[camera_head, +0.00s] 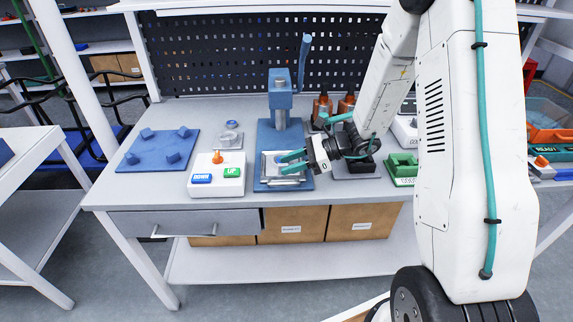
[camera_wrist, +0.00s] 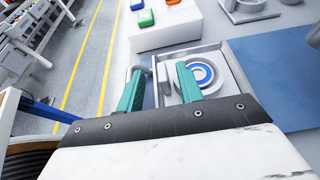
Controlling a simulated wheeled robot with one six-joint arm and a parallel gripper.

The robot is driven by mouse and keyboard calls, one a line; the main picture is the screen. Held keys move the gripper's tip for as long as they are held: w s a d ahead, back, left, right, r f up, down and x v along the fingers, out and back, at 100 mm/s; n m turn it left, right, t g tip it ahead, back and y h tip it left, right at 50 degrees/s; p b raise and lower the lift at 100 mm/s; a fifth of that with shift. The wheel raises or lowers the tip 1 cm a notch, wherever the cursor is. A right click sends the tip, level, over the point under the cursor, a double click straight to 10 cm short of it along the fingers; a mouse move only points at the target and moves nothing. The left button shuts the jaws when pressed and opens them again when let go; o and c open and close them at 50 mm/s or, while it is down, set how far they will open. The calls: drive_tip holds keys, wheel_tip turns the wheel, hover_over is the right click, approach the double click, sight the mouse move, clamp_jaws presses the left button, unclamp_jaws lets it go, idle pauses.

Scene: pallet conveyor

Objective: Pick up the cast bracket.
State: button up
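A light metal part with a blue-centred ring (camera_wrist: 203,72), likely the cast bracket, sits in a square metal fixture (camera_wrist: 221,55). In the head view, the fixture (camera_head: 268,169) lies on the press's blue base (camera_head: 267,137). My gripper (camera_head: 283,163) is over the fixture, reaching in from the right. In the wrist view, the teal fingers of my gripper (camera_wrist: 155,85) are apart. The right finger overlaps the ringed part; the left finger is outside the fixture's left edge. A grey curved bar shows beside the left finger. I cannot tell whether either finger touches anything.
A blue press column (camera_head: 280,97) stands behind the fixture. A white button box (camera_head: 217,182) is to its left, with a grey ringed part (camera_head: 229,139) behind it and a blue pegged plate (camera_head: 158,150) farther left. A green tray (camera_head: 402,166) stands right of my gripper.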

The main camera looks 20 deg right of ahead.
drive_tip(key=shift+w+a+f, duration=0.1)
drive_tip(key=shift+a+f, duration=0.05)
drive_tip(key=shift+a, duration=0.2)
clamp_jaws()
drive_tip(key=shift+r, duration=0.2)
